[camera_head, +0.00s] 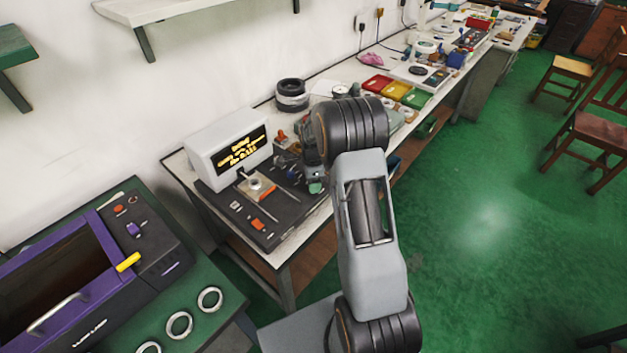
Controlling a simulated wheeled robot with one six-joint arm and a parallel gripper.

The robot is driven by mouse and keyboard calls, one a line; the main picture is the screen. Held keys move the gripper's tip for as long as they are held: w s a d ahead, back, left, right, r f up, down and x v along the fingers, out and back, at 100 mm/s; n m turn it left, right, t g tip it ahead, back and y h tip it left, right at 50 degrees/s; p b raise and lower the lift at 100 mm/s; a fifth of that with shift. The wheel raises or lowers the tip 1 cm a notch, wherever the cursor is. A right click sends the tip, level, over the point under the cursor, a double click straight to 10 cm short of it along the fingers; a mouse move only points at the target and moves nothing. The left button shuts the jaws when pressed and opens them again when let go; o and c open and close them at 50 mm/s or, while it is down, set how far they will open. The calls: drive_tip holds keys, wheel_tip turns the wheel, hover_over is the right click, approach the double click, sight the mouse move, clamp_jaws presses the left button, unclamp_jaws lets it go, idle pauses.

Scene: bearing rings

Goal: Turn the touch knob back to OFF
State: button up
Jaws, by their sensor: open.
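A white box with a yellow-lit display (240,152) stands at the back of a dark control panel (240,208) on the near end of the white bench. The panel carries an orange rocker switch (257,223), a small square fixture with a pale round part (256,184) and small dark and blue parts near my gripper. I cannot tell which of these small parts is the touch knob, nor read its setting. My gripper (297,174) is open, low over the right side of the panel. My own wrist partly hides it and that side of the panel.
A purple machine (75,262) with a purple knob (133,229) and yellow handle (128,262) sits on a green table at left, with metal rings (179,325) beside it. Black rings (291,92) and coloured trays (396,90) stand farther along the bench.

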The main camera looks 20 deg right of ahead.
drive_tip(key=c, duration=0.9)
